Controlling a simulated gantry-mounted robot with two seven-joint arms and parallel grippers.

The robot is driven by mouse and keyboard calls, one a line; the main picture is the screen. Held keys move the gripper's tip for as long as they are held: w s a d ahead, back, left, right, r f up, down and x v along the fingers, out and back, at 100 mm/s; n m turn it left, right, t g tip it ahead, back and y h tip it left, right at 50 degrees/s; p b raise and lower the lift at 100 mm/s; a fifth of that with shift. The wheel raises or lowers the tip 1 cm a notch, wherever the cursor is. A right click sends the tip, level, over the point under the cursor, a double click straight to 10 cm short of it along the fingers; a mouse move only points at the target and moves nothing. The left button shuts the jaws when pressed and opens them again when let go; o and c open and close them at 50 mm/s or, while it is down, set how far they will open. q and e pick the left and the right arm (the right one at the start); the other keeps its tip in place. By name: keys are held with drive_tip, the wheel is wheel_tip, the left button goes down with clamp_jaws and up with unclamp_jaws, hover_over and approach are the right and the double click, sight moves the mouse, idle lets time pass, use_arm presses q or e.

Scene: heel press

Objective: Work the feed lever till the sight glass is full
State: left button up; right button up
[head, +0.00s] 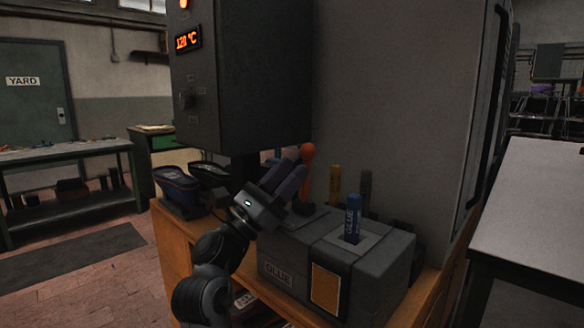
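A grey glue box (385,275) marked GLUE sits on the wooden bench. A tan window (325,288) in a dark frame on its front looks like the sight glass; it shows one even tone and I make out no level line. The feed lever's orange knob (307,153) stands up at the box's back left, its lower part partly hidden.
A blue glue stick (353,217) stands in the box's top, with a yellow stick (335,184) behind. Dark shoes (178,186) sit at the bench's left. The press cabinet (240,75), reading about 120 °C, overhangs behind the gripper. A pale table (535,205) is at right.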

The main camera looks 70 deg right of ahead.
drive_tip(key=p+v, duration=0.2)
drive_tip(key=v, duration=0.7)
drive_tip(key=shift+a, duration=0.2)
drive_tip(key=shift+w, duration=0.1)
